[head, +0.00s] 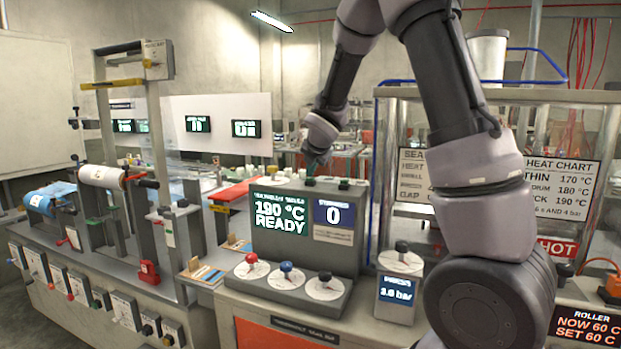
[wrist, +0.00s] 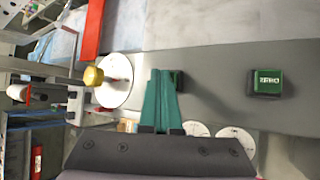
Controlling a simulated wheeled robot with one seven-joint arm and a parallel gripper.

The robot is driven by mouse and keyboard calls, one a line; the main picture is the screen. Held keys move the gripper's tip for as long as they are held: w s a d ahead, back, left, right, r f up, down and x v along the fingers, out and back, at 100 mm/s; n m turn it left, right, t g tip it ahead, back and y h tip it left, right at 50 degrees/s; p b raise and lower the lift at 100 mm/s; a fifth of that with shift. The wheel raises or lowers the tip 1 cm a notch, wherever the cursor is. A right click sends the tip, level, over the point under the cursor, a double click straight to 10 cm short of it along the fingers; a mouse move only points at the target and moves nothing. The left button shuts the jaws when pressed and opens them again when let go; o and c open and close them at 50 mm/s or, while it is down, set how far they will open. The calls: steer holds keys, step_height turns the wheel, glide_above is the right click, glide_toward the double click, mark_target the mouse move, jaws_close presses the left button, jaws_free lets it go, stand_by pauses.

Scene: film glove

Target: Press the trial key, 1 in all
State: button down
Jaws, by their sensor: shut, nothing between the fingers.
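My gripper (head: 315,165) is over the top of the grey console (head: 262,240) in the head view. Its green fingers are together and empty, and they also show in the wrist view (wrist: 164,72). In the wrist view a dark green key (wrist: 178,80) lies right beside and partly behind the fingertips. Its label is hidden, so I cannot tell whether it is the trial key, or whether the fingers touch it. A second green key (wrist: 268,82), which seems to read ZERO, sits apart to the right. The console display (head: 281,215) reads 190 °C READY, and the counter (head: 334,214) reads 0.
Red, blue and black knobs (head: 286,268) stand on the console front. A pressure dial with a display (head: 397,288) reading 3.0 bar stands to its right. A red bar (wrist: 92,30) lies left of the fingers.

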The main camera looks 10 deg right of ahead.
mark_target(311, 179)
steer(key=shift+r, duration=0.95)
steer(key=shift+d+r, duration=0.1)
steer(key=shift+r, duration=2.4)
